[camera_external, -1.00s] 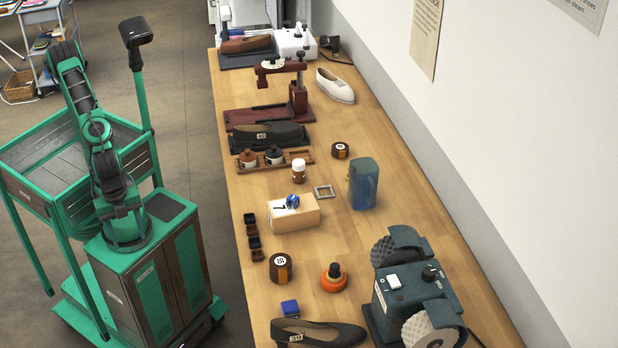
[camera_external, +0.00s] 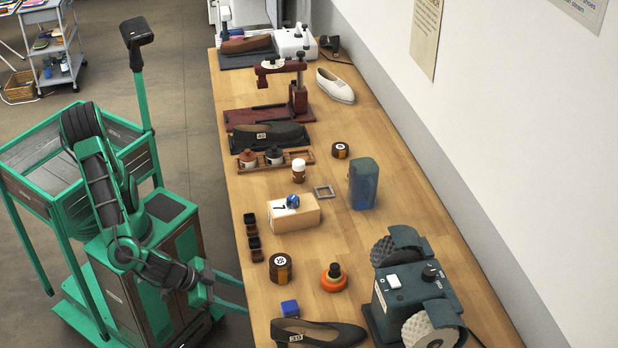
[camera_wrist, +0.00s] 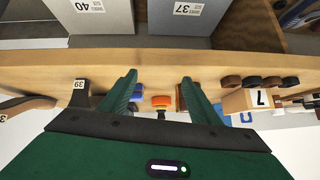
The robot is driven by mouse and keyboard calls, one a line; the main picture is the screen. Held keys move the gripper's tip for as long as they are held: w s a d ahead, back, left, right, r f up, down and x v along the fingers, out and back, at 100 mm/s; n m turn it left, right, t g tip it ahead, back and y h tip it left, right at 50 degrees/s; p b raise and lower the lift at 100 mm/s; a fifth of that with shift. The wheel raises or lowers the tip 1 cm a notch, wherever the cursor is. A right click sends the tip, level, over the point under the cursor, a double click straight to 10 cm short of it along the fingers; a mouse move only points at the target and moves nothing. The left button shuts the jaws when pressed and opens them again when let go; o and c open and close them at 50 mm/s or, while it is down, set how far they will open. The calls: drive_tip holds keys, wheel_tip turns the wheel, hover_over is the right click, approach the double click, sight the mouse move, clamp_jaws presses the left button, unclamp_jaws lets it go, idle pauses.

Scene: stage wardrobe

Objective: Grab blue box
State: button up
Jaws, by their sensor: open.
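The small blue box (camera_external: 289,308) sits on the wooden bench near its front-left edge, just behind the black shoe (camera_external: 325,334). In the wrist view the blue box (camera_wrist: 137,91) shows partly, with the left finger hiding some of it. My gripper (camera_external: 243,296) is open and empty beside the bench edge, left of the blue box and apart from it. In the wrist view my gripper (camera_wrist: 158,85) has its two fingers spread, with an orange-based item (camera_wrist: 161,102) visible between them.
A dark round tin (camera_external: 280,268) and the orange-based item (camera_external: 334,278) stand near the box. A grinding machine (camera_external: 415,300) is to the right. Grey numbered boxes (camera_wrist: 180,17) show in the wrist view.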

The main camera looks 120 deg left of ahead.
sight(282, 308)
drive_tip(key=w+t+y, duration=0.1)
drive_tip(key=w, duration=0.1)
drive_tip(key=w+r+n+t+y, duration=0.1)
drive_tip(key=w, duration=0.1)
drive_tip(key=w+d+r+t, duration=0.1)
drive_tip(key=w, duration=0.1)
drive_tip(key=shift+w+d+r+n+y, duration=0.1)
drive_tip(key=shift+n+y, duration=0.2)
drive_tip(key=shift+y, duration=0.1)
drive_tip(key=x, duration=0.6)
drive_tip(key=shift+w+r, duration=0.1)
drive_tip(key=shift+r, duration=0.05)
drive_tip(key=x, duration=0.4)
drive_tip(key=shift+w+f, duration=0.3)
drive_tip(key=shift+w, duration=0.15)
drive_tip(key=c, duration=1.1)
